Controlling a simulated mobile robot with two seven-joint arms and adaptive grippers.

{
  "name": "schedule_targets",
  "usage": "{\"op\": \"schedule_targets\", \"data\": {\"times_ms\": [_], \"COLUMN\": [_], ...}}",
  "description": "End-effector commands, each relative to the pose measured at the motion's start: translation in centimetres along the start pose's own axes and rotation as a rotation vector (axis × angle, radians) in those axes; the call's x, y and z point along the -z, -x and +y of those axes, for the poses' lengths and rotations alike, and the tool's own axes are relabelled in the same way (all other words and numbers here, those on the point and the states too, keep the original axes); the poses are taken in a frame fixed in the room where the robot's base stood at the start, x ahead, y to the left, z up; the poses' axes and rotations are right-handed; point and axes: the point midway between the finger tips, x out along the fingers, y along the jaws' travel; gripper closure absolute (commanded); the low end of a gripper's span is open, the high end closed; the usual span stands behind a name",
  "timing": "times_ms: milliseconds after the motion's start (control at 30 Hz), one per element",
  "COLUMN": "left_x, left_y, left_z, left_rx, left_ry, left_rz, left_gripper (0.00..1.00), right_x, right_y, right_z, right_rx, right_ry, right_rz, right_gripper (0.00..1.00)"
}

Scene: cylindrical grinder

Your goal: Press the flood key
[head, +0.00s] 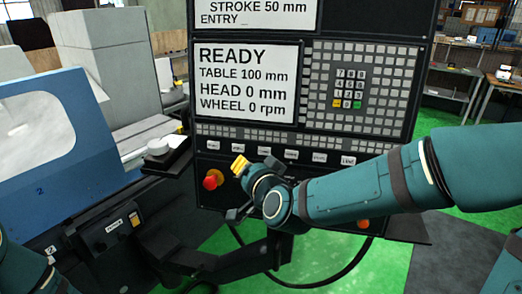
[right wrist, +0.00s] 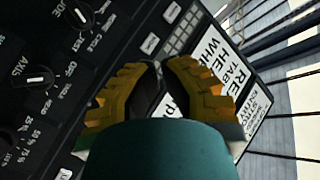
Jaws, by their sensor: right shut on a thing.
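The control panel (head: 245,140) faces me, with a row of small white labelled keys (head: 291,154) below the screen. The labels are too small to read surely, so I cannot tell which is the flood key. My right gripper (head: 240,163) is in front of the panel, just below the left part of this row. In the right wrist view its yellow fingers (right wrist: 158,68) are closed together on something dark that I cannot make out. White keys (right wrist: 149,43) lie beyond the fingertips there. I cannot tell whether the fingers touch the panel. My left gripper is out of view.
A red knob (head: 213,179) is left of my right gripper. An orange knob (head: 363,224) is below my right forearm. Rotary knobs (right wrist: 39,79) show in the right wrist view. A blue machine cover (head: 60,150) stands at the left. Green floor (head: 455,150) is at the right.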

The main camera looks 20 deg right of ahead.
Motion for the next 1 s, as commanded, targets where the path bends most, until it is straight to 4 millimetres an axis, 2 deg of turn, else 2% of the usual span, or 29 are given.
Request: {"op": "schedule_targets", "data": {"times_ms": [367,800,1000], "left_x": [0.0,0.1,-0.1], "left_y": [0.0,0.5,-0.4], "left_z": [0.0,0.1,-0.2], "left_rx": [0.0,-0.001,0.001], "left_ry": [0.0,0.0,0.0], "left_rz": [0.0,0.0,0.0], "left_gripper": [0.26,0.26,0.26], "right_x": [0.3,2.6,3.2], "right_y": [-0.6,-4.9,-6.4], "right_z": [0.3,2.7,3.5], "right_rx": [-0.001,-0.002,0.0], "right_ry": [-0.001,-0.002,-0.001], "right_rz": [0.0,-0.001,-0.001], "right_gripper": [1.0,1.0,1.0]}}
